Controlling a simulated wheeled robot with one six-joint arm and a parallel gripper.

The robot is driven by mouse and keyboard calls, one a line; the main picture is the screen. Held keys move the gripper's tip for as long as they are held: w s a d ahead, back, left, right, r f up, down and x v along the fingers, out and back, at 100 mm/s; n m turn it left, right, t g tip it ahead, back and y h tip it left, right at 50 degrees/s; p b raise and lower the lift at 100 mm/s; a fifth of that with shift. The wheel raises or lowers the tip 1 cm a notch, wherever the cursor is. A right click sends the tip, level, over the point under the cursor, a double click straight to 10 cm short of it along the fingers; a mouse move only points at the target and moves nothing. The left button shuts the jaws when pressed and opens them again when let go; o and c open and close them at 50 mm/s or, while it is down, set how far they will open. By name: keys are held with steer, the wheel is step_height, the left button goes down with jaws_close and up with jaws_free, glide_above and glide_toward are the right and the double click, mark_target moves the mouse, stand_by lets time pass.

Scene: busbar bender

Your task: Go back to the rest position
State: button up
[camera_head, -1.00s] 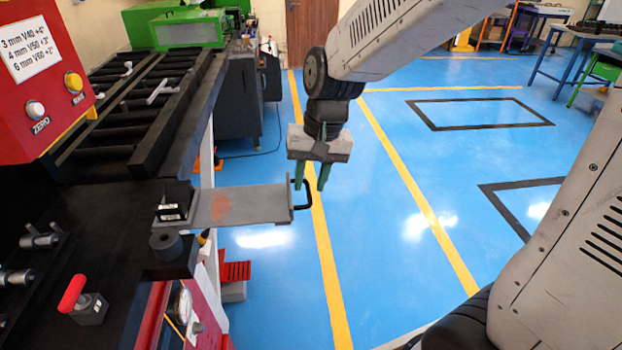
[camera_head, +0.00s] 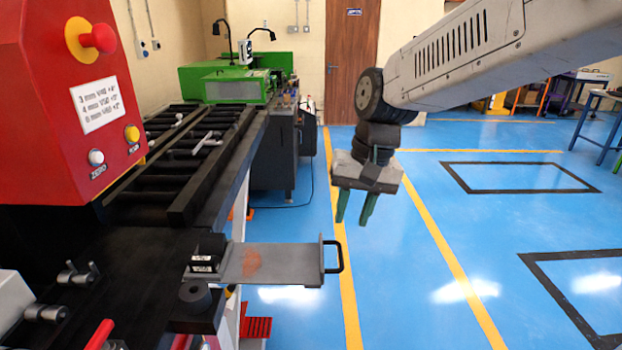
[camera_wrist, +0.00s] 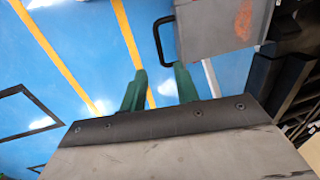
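My gripper (camera_head: 356,207) hangs in the air over the blue floor, its two green fingers pointing down. The fingers are apart with nothing between them; in the wrist view my gripper (camera_wrist: 160,88) also shows open and empty. A grey plate (camera_head: 290,262) with a reddish smudge and a black handle (camera_head: 334,257) juts out from the bender's black table. My gripper is above and to the right of the handle, apart from it. In the wrist view the handle (camera_wrist: 160,40) and plate (camera_wrist: 205,35) lie beyond the fingertips.
The red control box (camera_head: 60,100) with an emergency stop (camera_head: 90,38) stands at the left. The black roller table (camera_head: 190,150) runs back to a green machine (camera_head: 225,78). A brown door (camera_head: 351,60) is behind. The blue floor right of the table is clear.

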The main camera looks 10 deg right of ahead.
steer(key=s+d+n+h, duration=0.1)
steer(key=s+d, duration=0.3)
steer(key=s, duration=0.5)
steer(key=s+d+r+n+t+h, duration=0.1)
steer(key=s+d, duration=0.2)
steer(key=s, duration=0.7)
steer(key=shift+d+r, duration=0.2)
steer(key=shift+d, duration=0.15)
steer(key=shift+a, duration=0.1)
